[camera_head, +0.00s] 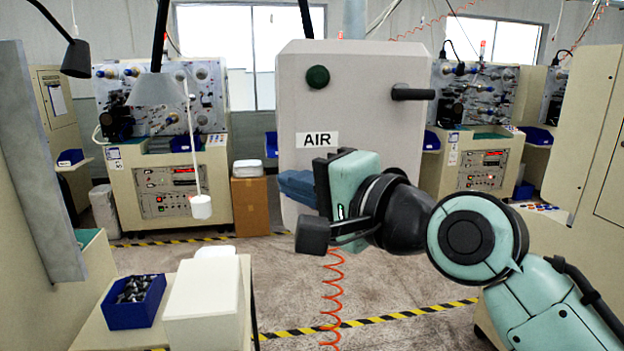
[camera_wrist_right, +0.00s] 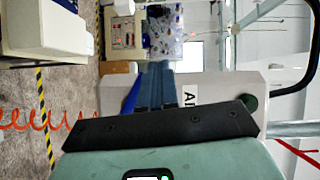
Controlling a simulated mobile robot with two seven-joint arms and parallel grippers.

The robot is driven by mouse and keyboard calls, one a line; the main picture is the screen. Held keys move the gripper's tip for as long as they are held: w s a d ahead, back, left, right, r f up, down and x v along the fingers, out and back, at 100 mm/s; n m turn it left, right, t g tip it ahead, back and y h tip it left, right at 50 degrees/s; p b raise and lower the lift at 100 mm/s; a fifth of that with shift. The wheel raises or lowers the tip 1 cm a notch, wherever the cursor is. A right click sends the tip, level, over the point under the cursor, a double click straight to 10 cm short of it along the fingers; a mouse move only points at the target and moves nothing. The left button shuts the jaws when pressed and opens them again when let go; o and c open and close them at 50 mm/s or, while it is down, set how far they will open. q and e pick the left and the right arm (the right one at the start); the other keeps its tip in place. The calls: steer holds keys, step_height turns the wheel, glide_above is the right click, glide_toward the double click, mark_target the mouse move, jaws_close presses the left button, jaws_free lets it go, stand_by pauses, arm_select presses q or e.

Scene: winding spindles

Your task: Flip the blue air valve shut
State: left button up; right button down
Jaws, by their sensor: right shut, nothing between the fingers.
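The grey air box (camera_head: 360,110) stands in front of me with a white AIR label (camera_head: 317,139). My right gripper (camera_head: 284,184) reaches across its lower front from the right. Its blue-grey fingers are shut together with nothing between them, and they point left just below the label. In the right wrist view the fingers (camera_wrist_right: 157,68) extend past the black palm plate. A brighter blue piece, seemingly the air valve handle (camera_wrist_right: 131,96), shows close beside them; I cannot tell whether they touch. In the head view my gripper mostly hides the valve. My left gripper is not in view.
A green button (camera_head: 317,77) and a black handle (camera_head: 413,94) are on the box's upper front. An orange coiled hose (camera_head: 333,295) hangs below. A table at lower left holds a blue bin (camera_head: 135,303) and a white box (camera_head: 206,305). Winding machines stand behind.

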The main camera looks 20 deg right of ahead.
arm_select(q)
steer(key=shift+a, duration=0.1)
arm_select(e)
steer(key=shift+w+a+f+n+g+h, duration=0.3)
steer(key=shift+f+n+g, duration=0.1)
steer(key=shift+n, duration=0.2)
steer(key=shift+a, duration=0.1)
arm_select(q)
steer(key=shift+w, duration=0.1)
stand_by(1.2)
